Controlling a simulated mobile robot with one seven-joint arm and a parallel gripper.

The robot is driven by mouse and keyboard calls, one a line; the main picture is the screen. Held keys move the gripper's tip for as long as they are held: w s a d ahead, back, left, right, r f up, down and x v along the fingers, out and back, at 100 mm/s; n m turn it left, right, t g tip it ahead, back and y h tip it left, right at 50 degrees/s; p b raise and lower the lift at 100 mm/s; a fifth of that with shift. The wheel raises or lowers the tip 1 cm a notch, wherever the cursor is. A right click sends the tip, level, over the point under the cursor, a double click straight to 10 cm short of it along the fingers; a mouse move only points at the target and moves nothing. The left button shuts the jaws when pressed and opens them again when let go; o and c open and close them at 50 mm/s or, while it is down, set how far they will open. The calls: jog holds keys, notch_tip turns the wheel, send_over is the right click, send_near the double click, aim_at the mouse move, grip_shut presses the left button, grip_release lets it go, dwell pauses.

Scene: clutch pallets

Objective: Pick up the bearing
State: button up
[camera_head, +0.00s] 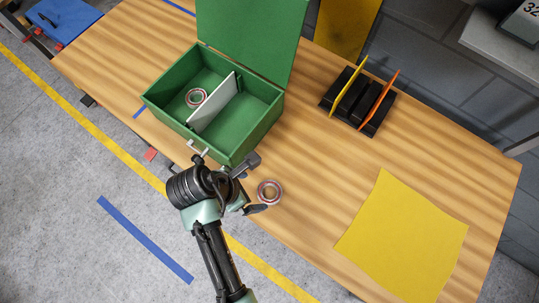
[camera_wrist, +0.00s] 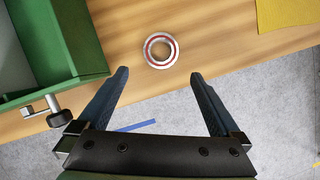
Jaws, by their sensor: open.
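A bearing (camera_head: 269,192), a metal ring with a reddish band, lies flat on the wooden table near its front edge. It also shows in the wrist view (camera_wrist: 160,50), ahead of my fingertips and roughly centred between them. My gripper (camera_head: 258,183) is open and empty, with its fingers (camera_wrist: 160,75) spread apart and short of the bearing. A second bearing (camera_head: 196,97) of like look lies inside the open green box, in the left compartment.
The green box (camera_head: 236,150) with raised lid, white divider (camera_head: 214,102) and front latch stands left of my gripper, close to it. A black rack (camera_head: 340,92) with yellow and orange plates stands at the back. A yellow sheet (camera_head: 403,237) lies at right. Bare table lies between.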

send_near(271, 192)
jog(key=shift+s+d+f, duration=0.1)
jog(key=shift+d+f, duration=0.1)
jog(key=shift+f, duration=0.3)
jog(key=shift+d+f, duration=0.15)
jog(key=shift+f, duration=0.35)
jog(key=shift+p+x, duration=0.4)
jog(key=shift+x, duration=1.7)
jog(key=shift+c, duration=0.3)
jog(key=shift+w, duration=0.25)
jog(key=c, duration=1.4)
jog(key=shift+o, duration=0.2)
jog(key=shift+r, duration=0.1)
